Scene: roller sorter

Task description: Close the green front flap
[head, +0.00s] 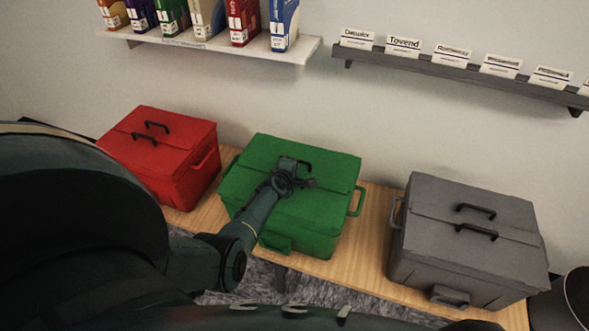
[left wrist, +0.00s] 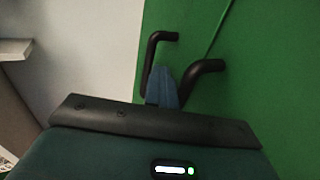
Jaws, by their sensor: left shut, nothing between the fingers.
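The green box (head: 325,225) stands on the wooden bench between a red and a grey box. Its front flap (head: 248,188) looks down, about level with the back flap (head: 335,165); I cannot tell if it is fully flush. My left gripper (head: 296,168) is shut and empty over the top of the box, hiding part of the seam and the front handle. In the left wrist view, the shut fingers (left wrist: 164,88) are in front of a black handle (left wrist: 205,68) on the green surface; contact is unclear. My right gripper is not in view.
The red box (head: 155,160) stands left and the grey box (head: 465,255) right, both with lids down. Bare wooden bench (head: 368,225) shows between green and grey. A shelf of binders (head: 215,42) and a shelf of name cards (head: 450,68) hang on the wall behind.

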